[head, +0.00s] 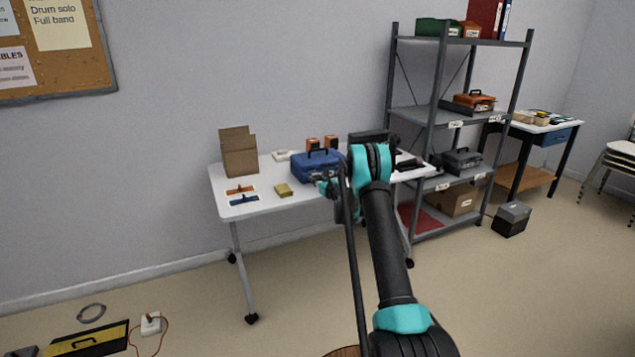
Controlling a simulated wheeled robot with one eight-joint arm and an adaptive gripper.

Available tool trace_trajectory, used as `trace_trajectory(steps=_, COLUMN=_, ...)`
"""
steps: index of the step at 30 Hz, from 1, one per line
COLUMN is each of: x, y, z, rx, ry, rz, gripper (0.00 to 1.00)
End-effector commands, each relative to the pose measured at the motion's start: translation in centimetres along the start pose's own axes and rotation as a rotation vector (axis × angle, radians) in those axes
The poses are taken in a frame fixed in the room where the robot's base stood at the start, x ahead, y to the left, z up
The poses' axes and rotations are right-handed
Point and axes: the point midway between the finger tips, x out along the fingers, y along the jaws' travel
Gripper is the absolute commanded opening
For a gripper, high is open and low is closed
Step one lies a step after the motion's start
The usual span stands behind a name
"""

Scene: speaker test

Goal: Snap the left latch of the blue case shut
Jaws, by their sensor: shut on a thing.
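The blue case (312,164) stands on the white table with its lid down and its dark handle on top. My gripper (320,186) is at the lower front of the case, touching or very close to it. Its fingers look shut on a part of the case's front. They are small here, and I cannot make out which part they hold. The left latch cannot be made out at this size. My gripper and arm hide the right part of the case's front.
A grey shelf rack (463,115) stands to the right. The floor left of the table is partly clear.

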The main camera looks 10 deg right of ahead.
Motion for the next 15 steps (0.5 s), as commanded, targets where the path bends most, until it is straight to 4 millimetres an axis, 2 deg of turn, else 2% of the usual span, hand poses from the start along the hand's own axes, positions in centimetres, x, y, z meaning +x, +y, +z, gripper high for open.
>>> trace_trajectory(steps=15, x=0.6, y=0.1, z=1.5, rx=0.000, ry=0.254, rz=0.001, gripper=0.02)
